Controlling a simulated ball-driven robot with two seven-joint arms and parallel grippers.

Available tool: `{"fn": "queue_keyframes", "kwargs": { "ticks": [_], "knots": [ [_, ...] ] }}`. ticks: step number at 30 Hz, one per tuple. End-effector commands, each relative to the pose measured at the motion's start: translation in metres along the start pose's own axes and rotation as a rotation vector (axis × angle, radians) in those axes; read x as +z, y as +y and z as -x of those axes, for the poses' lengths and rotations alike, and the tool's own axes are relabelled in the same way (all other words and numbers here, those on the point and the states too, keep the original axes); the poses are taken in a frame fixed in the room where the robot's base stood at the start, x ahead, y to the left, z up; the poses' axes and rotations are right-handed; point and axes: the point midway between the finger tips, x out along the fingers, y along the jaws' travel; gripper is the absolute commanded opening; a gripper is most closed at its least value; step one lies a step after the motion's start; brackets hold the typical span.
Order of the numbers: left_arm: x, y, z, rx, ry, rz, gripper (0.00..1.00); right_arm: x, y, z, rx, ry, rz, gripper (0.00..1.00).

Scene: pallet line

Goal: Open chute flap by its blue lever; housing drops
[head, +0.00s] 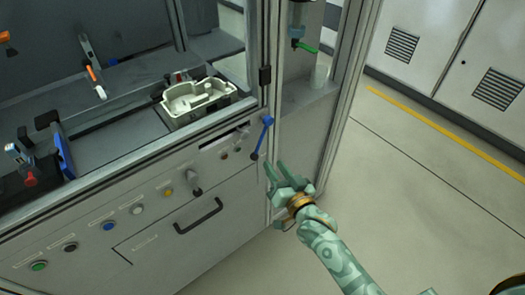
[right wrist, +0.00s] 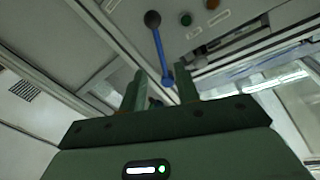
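The blue lever (head: 262,138) is on the machine's front near its right corner post, slanting from a blue upper end to a dark ball knob. It also shows in the right wrist view (right wrist: 159,50), its blue end appearing between the finger lines. My right gripper (head: 277,172) is just below and right of the knob, fingers apart and empty; it also shows open in the right wrist view (right wrist: 160,74). I see no grip on the lever. A pale housing (head: 195,101) sits in a holder behind the front frame. I cannot make out the chute flap. My left gripper is out of view.
Buttons, a dark knob (head: 194,190) and a black drawer handle (head: 198,216) are on the front panel. The metal corner post (head: 271,95) stands close to the lever. A green-handled valve (head: 305,47) is behind it. The floor at right is clear.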

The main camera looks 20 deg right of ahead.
Motion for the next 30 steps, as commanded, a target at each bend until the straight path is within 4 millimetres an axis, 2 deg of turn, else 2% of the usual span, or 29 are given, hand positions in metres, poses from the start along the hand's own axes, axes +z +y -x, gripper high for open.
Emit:
{"fn": "queue_keyframes", "kwargs": {
  "ticks": [3,9,15,23,27,30],
  "knots": [
    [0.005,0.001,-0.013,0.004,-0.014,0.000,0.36,0.004,0.002,-0.031,0.001,-0.002,0.000,0.32],
    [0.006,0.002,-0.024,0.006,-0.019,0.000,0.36,0.004,0.002,-0.067,0.001,-0.002,0.000,0.32],
    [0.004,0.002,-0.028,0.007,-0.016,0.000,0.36,0.002,0.001,-0.082,0.001,-0.003,0.002,0.32],
    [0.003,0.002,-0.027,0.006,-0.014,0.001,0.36,0.001,0.000,-0.083,0.001,-0.003,0.002,0.32],
    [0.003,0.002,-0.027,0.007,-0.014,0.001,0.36,0.001,0.000,-0.083,0.001,-0.003,0.002,0.00],
    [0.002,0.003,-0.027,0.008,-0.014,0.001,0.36,0.001,0.001,-0.083,0.001,-0.003,0.002,0.00]
  ]
}}
